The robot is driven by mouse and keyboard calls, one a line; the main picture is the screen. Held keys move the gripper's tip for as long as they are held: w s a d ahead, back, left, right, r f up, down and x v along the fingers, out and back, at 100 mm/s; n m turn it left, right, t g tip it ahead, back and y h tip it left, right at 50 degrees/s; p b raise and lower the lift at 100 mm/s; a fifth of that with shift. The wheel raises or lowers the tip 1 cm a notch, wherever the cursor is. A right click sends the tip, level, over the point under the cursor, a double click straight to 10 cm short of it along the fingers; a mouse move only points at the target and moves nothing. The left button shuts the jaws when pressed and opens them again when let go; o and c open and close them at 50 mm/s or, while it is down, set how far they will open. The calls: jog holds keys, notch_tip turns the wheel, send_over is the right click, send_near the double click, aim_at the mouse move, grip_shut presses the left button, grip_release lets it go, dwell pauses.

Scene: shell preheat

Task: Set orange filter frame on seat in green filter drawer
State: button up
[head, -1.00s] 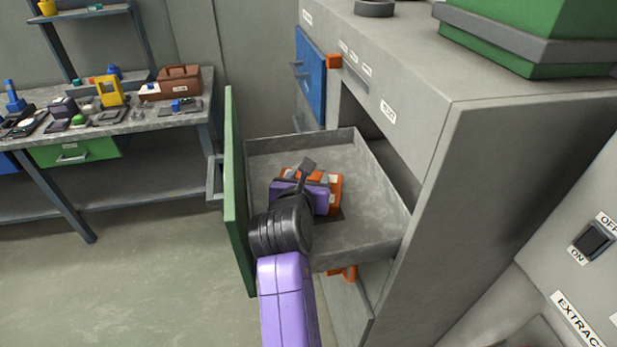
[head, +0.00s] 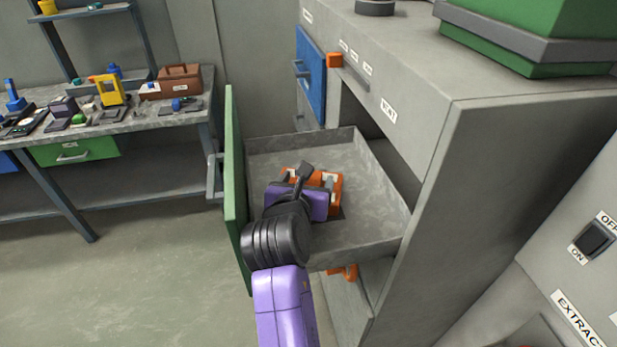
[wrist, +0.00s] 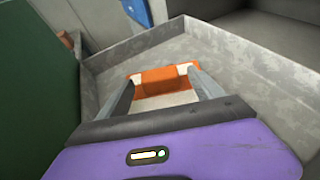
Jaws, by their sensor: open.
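The orange filter frame (head: 336,184) lies in the open green filter drawer (head: 377,208), on the drawer floor near its middle. A dark patch, perhaps the seat, shows at the frame's right edge; the rest of it is hidden. My gripper (head: 314,182) is open above the frame, its fingers apart. In the wrist view the orange frame (wrist: 163,78) with its pale middle lies between and just beyond my two fingers (wrist: 166,92). I cannot tell whether the fingers touch it. My purple gripper body hides the frame's near side.
The drawer's green front (head: 235,190) stands left of my arm, and grey drawer walls surround the gripper. The grey cabinet (head: 480,190) rises at the right. A blue door (head: 310,77) hangs behind. A cluttered workbench (head: 140,120) stands at the left.

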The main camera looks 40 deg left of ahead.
jog(key=shift+v, duration=2.25)
